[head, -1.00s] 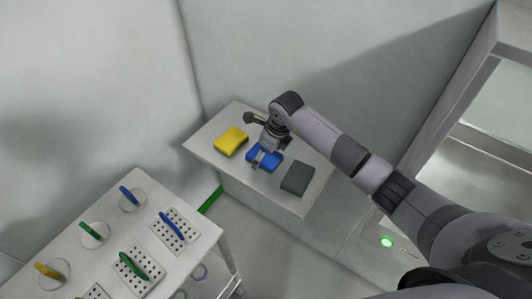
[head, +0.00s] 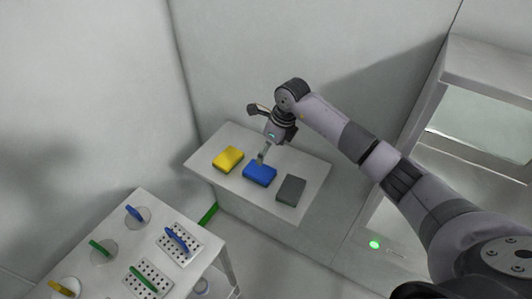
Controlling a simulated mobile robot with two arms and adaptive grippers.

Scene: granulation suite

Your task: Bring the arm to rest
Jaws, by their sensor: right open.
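My right arm reaches in from the right, and its right gripper (head: 262,155) is over the white bench (head: 310,166). It is open, with its fingers just above the far edge of a blue block (head: 260,173). The block lies flat on the bench, and I see nothing held. I cannot tell whether a fingertip touches the block. My left gripper is not in view.
A yellow block (head: 228,159) and a grey block (head: 291,190) lie on either side of the blue one. At lower left, a white table (head: 146,202) holds coloured handles on discs and perforated plates. A frame with a shelf (head: 480,65) stands at right.

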